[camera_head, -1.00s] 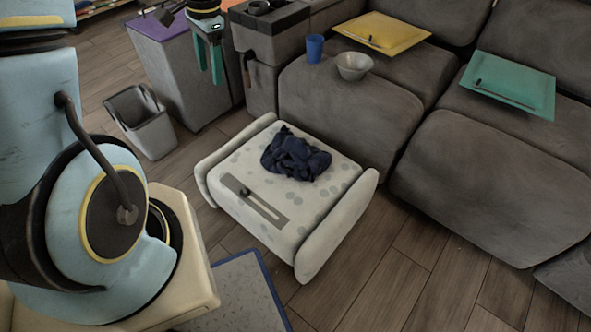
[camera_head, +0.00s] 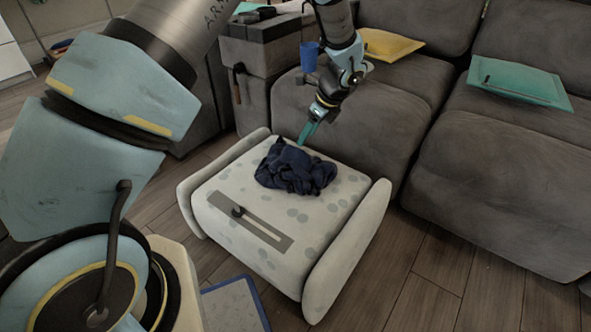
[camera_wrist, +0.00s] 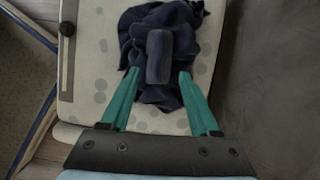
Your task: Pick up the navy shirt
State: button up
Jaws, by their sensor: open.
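The navy shirt (camera_head: 296,166) lies crumpled on top of a pale spotted ottoman (camera_head: 225,215) in the head view. My gripper (camera_head: 308,133) is just above and behind the shirt, with its green fingers pointing down. In the wrist view my gripper (camera_wrist: 158,88) is open, its two fingers spread apart with the near part of the shirt (camera_wrist: 160,95) showing between and beyond them. I cannot tell whether the fingertips touch the cloth.
A grey sofa (camera_head: 490,165) stands close behind the ottoman, with a yellow cushion (camera_head: 390,45) and a teal cushion (camera_head: 520,82) on it. A blue cup (camera_head: 309,57) shows beside my arm. A slotted grey strip (camera_head: 250,228) with a knob lies on the ottoman's front. Wood floor is clear at right front.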

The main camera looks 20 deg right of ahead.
aim_at(299, 149)
jog(key=b+x, duration=0.2)
jog(key=x, duration=0.6)
jog(key=shift+c, duration=0.3)
grip_shut()
dwell(1.0)
